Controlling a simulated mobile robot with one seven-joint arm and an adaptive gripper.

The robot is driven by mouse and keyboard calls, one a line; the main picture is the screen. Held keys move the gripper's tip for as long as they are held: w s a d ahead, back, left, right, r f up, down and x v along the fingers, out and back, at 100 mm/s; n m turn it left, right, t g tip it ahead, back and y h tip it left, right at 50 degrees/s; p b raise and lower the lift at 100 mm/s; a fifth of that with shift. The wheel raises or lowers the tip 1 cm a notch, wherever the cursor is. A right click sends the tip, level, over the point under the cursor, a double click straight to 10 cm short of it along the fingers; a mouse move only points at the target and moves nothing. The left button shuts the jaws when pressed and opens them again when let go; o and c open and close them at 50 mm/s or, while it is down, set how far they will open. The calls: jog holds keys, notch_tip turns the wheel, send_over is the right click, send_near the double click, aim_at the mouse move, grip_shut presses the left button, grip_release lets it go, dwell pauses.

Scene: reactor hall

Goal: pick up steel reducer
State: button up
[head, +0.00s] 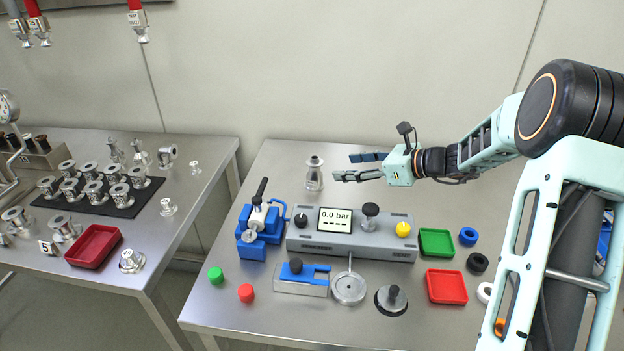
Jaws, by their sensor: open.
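A steel reducer (314,174) stands upright at the back of the right-hand steel table, a flanged piece with a narrower top. My gripper (345,167) comes in from the right, lying roughly level, with its two fingers apart and pointing left toward the reducer. The fingertips are a short way right of the reducer, with a gap between them and it. Nothing is between the fingers. How far the fingers are above the table cannot be told for sure from this one view.
A grey unit with a display (350,236) and a blue clamp device (260,225) stand in front of the reducer. Green (437,242) and red (447,287) trays lie at right. The left table (200,215) holds several steel fittings and a red tray (94,246). The table behind the unit is mostly clear.

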aim_at(322, 164)
jog(key=x, duration=0.7)
jog(key=r+x, duration=0.1)
jog(key=x, duration=0.3)
jog(key=shift+a+p, duration=0.35)
jog(key=shift+a, duration=0.1)
jog(key=shift+s, duration=0.1)
jog(key=shift+c, duration=0.3)
jog(key=c, duration=1.3)
jog(key=shift+c, duration=0.6)
jog(key=shift+r, duration=0.15)
